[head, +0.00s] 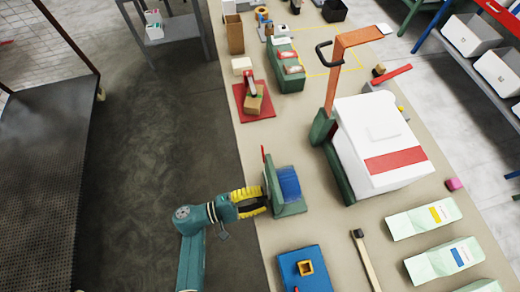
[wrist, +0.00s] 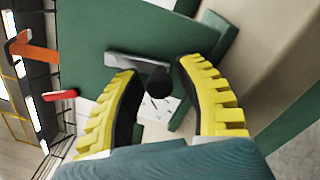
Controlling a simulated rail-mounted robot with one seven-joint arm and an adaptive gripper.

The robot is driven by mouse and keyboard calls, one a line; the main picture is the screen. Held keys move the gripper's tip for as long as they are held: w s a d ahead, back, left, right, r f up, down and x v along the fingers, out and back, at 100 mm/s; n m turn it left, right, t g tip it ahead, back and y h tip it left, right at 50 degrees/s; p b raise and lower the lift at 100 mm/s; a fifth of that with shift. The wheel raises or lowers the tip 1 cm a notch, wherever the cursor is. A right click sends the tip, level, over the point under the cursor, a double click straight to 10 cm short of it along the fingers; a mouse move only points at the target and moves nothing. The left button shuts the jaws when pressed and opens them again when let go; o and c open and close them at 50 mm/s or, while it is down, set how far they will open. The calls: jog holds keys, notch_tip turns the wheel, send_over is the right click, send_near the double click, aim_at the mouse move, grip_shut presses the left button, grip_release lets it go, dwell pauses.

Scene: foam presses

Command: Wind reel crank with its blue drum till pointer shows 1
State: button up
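The reel (head: 275,190) has a green frame with a blue drum (head: 289,184) between its plates. A thin red upright piece (head: 264,154) shows at its left edge. My gripper (head: 262,200) reaches the reel's left side, its yellow fingers level with the frame. In the wrist view, a grey crank arm (wrist: 132,61) with a round black knob (wrist: 159,82) stands in front of the green plate (wrist: 95,40). My fingers (wrist: 160,70) are spread on either side of the knob, with gaps. A white patch with black marks (wrist: 153,104) is partly hidden below the knob; its reading is unclear.
A white press with a red stripe (head: 396,160) stands right of the reel. A red base with a clamp (head: 254,100) is behind. The bench's left edge runs beneath my gripper.

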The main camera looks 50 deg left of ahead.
jog(key=shift+o, duration=0.9)
jog(key=v, duration=1.2)
